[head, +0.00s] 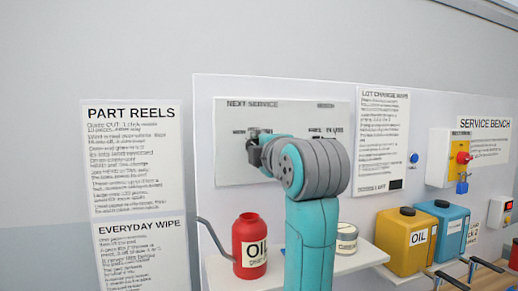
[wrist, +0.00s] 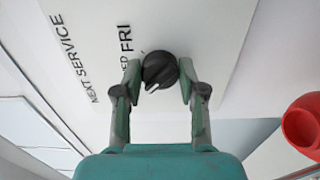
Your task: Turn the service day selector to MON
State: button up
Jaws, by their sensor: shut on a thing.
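The service day selector is a round dark knob (wrist: 160,70) on a white panel, seen in the wrist view. A small pale mark shows on its lower left edge. The labels "FRI" (wrist: 125,38) and a partly covered one ending in "ED" lie to its left. My gripper (wrist: 160,75) is shut on the knob, one finger on each side. In the head view my gripper (head: 254,149) is at the "NEXT SERVICE" panel (head: 232,118), and my arm hides most of the knob and the panel's lower right.
A red oil bottle (head: 250,247) and a tin (head: 347,238) stand on the shelf below. Yellow (head: 407,240) and blue (head: 449,225) containers stand to the right. A red switch on a yellow plate (head: 462,158) is on the wall. Signs (head: 133,160) hang at left.

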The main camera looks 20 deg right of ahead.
jog(key=o, duration=1.1)
jog(key=shift+o, duration=0.2)
jog(key=shift+s, duration=0.1)
jog(key=s, duration=1.1)
jog(key=shift+s, duration=0.4)
